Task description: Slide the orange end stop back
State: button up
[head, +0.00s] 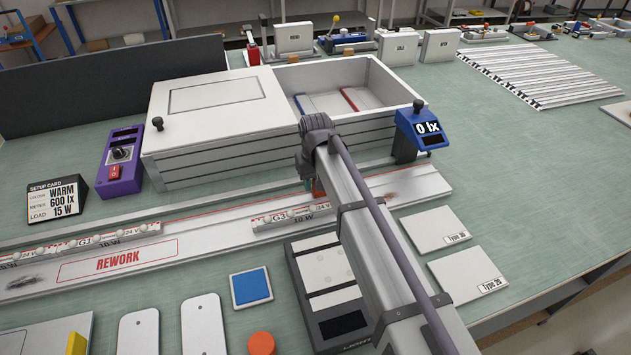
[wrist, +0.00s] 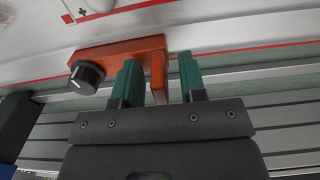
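The orange end stop (wrist: 118,57) shows in the wrist view on the rail, with a black knob (wrist: 86,77) at its left end and an upright orange fin (wrist: 158,76) at its right. My gripper (wrist: 160,78) has green fingers, one on each side of the fin. Gaps show between the fin and both fingers, so the gripper is open. In the head view my arm hides most of the end stop; only a small orange-red patch (head: 319,188) shows beside the gripper.
The white lightbox (head: 230,140) stands behind the rail (head: 225,215), its right part uncovered. The lux meter (head: 422,128) reads 0 lx at its right corner. A strip marked G3 (head: 290,216) lies left of my arm. A purple control unit (head: 121,160) stands left of the box.

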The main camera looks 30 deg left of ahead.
notch_tip(320, 180, up, 11)
jog(key=p, duration=1.1)
jog(key=shift+f, duration=0.1)
jog(key=s+d+m, duration=0.3)
jog(key=d, duration=1.4)
jog(key=s+d+m, duration=0.3)
jog(key=d, duration=1.4)
jog(key=s+d+m, duration=0.3)
jog(key=d, duration=1.4)
jog(key=shift+d+m, duration=0.25)
jog(key=shift+m, duration=0.05)
